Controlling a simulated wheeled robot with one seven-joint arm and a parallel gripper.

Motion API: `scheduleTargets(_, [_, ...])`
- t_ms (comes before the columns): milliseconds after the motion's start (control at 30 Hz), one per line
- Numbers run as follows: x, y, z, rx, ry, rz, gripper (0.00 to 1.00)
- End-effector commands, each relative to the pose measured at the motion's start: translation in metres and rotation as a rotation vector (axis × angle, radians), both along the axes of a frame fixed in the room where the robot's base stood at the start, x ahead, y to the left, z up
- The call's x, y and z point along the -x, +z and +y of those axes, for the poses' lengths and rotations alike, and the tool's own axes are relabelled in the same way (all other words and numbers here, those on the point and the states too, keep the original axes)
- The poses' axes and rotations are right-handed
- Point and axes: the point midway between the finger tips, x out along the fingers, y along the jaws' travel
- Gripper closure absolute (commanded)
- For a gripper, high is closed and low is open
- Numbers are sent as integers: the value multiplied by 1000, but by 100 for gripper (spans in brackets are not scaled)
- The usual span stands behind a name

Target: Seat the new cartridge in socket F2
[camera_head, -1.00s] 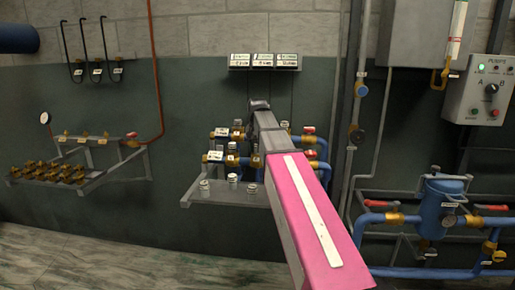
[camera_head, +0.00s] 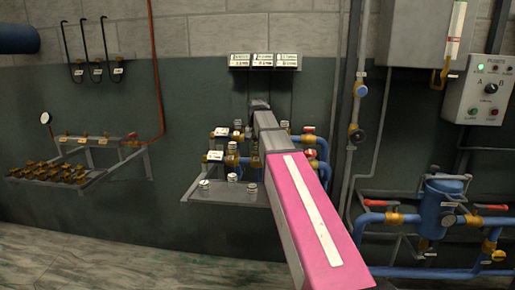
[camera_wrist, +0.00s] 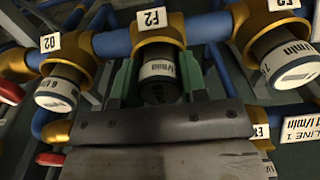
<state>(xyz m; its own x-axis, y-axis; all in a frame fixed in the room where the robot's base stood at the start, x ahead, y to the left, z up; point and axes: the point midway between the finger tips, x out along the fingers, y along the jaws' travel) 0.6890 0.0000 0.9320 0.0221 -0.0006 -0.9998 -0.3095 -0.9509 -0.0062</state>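Socket F2 (camera_wrist: 158,40) is a brass collar on a blue pipe, with its F2 tag at the top middle of the wrist view. A dark cartridge (camera_wrist: 158,70) with a white printed band is lined up with this collar, its upper end at or in the brass. How deep it sits cannot be told. My gripper (camera_wrist: 158,78) has its green fingers on both sides of the cartridge, close against it. In the head view my gripper (camera_head: 258,104) is at the valve rack, and my pink and grey arm hides part of the rack.
Neighbouring socket O2 (camera_wrist: 68,52) and another collar (camera_wrist: 268,28) at right hold similar cartridges close by. Small white-topped cylinders stand on the shelf (camera_head: 222,196) below the rack. A blue filter vessel (camera_head: 437,208) is at right, a brass-fitted rack (camera_head: 60,172) at left.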

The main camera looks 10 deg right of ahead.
Motion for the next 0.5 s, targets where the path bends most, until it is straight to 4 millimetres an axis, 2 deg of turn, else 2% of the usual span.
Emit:
scheduleTargets(33, [11,-13,0,-3,1,20,42])
scheduleTargets(67, [11,-11,0,-3,1,20,41])
scheduleTargets(167, [12,1,0,-2,1,20,32])
scheduleTargets(500, [6,67,0,0,0,3,31])
